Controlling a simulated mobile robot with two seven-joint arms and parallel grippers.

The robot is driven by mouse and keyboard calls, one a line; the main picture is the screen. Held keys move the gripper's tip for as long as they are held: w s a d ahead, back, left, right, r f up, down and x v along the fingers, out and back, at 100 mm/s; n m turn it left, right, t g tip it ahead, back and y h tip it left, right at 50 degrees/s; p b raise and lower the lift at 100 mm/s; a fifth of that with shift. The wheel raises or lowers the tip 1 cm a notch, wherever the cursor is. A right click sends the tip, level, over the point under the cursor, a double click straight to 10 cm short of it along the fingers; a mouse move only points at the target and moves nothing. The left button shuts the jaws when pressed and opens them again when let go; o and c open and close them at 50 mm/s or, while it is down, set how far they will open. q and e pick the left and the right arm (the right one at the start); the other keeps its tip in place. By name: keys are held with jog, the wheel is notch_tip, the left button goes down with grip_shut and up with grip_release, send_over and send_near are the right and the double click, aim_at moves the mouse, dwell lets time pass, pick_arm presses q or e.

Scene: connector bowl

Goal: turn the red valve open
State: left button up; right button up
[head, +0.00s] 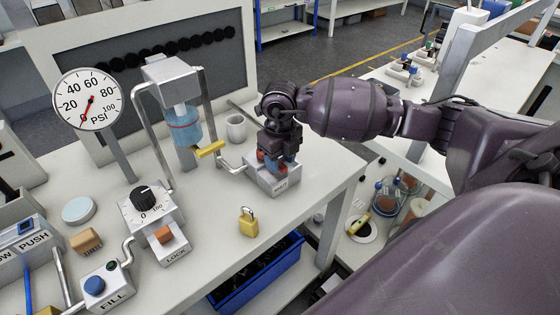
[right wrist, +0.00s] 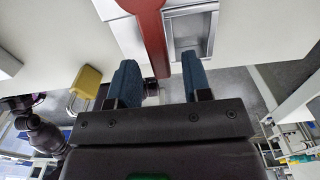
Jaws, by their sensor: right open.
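The red valve handle (head: 262,156) sits on top of a small grey box (head: 272,184) at the right end of the white bench, mostly hidden by my right gripper. My right gripper (head: 276,162) points down over it, jaws open. In the right wrist view the red handle (right wrist: 152,38) is a long bar running down between the two blue fingers (right wrist: 160,78), nearer the left one. I cannot tell whether a finger touches it. The grey box's recessed top (right wrist: 190,30) shows beside it. My left gripper is not in view.
A yellow padlock (head: 247,222) stands on the bench in front of the box. A grey cup (head: 236,128), a pipe with a yellow lever (head: 210,149) and a pressure gauge (head: 88,99) are to the left. The bench's right edge is close by.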

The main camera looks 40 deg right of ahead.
jog(key=shift+f, duration=0.5)
grip_shut()
